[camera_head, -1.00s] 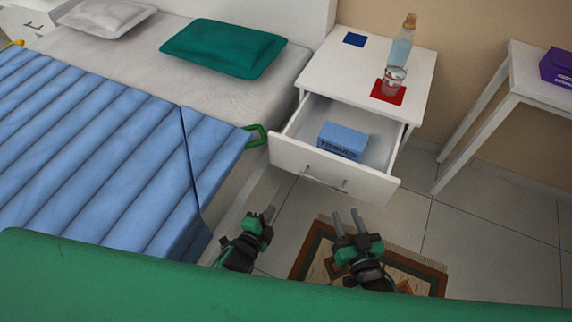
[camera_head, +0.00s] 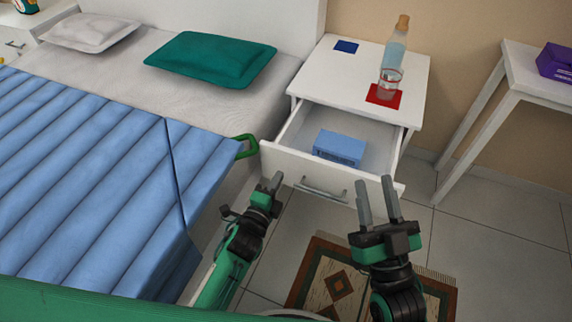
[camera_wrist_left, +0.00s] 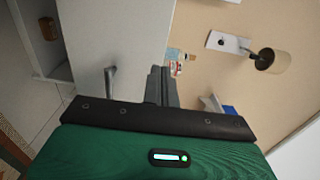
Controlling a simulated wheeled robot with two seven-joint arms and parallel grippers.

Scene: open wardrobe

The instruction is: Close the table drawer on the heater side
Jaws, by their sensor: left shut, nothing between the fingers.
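A white bedside table (camera_head: 328,75) has its drawer (camera_head: 318,173) pulled open, with a bar handle (camera_head: 321,190) on the front. A blue box (camera_head: 339,147) lies inside. My left gripper (camera_head: 271,183) is shut and empty, just in front of the left part of the drawer front; I cannot tell whether it touches. In the left wrist view its closed fingers (camera_wrist_left: 161,85) show beside a white panel with a handle (camera_wrist_left: 110,82). My right gripper (camera_head: 376,193) is open and empty, in front of the drawer's right end.
A bottle (camera_head: 395,50) and a glass (camera_head: 390,84) on a red mat (camera_head: 377,98) stand on the table. The bed with its blue cover (camera_head: 90,165) is at left. A white side table (camera_head: 535,85) stands at right. A patterned rug (camera_head: 325,278) lies on the floor.

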